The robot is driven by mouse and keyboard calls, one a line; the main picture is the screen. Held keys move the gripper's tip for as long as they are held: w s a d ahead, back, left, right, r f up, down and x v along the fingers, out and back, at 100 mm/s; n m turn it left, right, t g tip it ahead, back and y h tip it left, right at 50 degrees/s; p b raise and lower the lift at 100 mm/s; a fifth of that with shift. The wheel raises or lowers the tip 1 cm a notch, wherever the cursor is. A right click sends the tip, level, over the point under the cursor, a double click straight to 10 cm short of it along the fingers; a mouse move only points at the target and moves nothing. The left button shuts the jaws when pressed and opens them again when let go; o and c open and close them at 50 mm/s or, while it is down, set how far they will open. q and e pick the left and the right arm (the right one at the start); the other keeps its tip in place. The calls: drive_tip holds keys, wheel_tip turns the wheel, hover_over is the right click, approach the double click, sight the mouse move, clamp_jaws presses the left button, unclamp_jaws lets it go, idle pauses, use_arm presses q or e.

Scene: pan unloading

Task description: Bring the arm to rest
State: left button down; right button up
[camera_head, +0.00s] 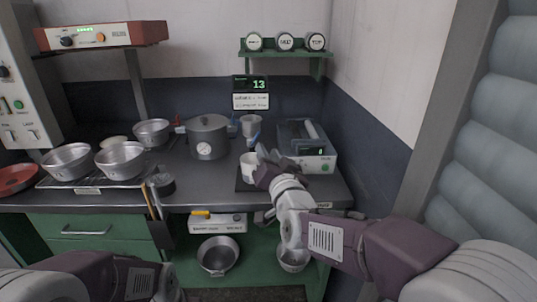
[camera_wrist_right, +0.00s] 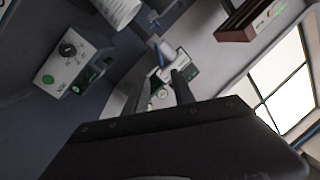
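My right arm reaches in from the right in the head view, and its gripper (camera_head: 266,158) is raised over the counter's right part. It is in front of a white cup (camera_head: 248,172) and left of a grey machine with a clear cover (camera_head: 308,150). Whether it touches the cup cannot be told there. In the right wrist view the two dark fingers (camera_wrist_right: 163,92) stand apart with nothing seen held between them. My left arm shows only as links at the bottom left; its gripper is out of view.
On the counter (camera_head: 205,192) stand a lidded grey pot (camera_head: 208,138) and several metal bowls on a rack (camera_head: 92,184). A shelf with three round canisters (camera_head: 285,42) hangs above. Two more bowls (camera_head: 218,256) are below the counter. The counter's front edge lies under my right arm.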

drive_tip(key=d+f+m+g+h, duration=0.1)
drive_tip(key=d+f+g+h, duration=0.15)
drive_tip(key=d+f, duration=0.55)
drive_tip(key=s+d+f+n+g+h, duration=0.1)
drive_tip(key=s+d+f+g, duration=0.15)
drive_tip(key=f, duration=0.35)
drive_tip(key=s+d+f+g, duration=0.2)
drive_tip(key=s+d+f, duration=0.1)
drive_tip(key=d+f, duration=0.15)
drive_tip(key=s+f+n+g, duration=0.2)
drive_tip(key=s+f+g, duration=0.4)
drive_tip(key=s, duration=0.4)
drive_tip(key=s+f+n+g, duration=0.1)
drive_tip(key=s+f+g, duration=0.3)
drive_tip(key=s+f, duration=0.55)
wheel_tip(320, 180, up, 17)
drive_tip(key=p, duration=1.5)
drive_tip(key=shift+s+n, duration=0.3)
drive_tip(key=shift+s, duration=0.05)
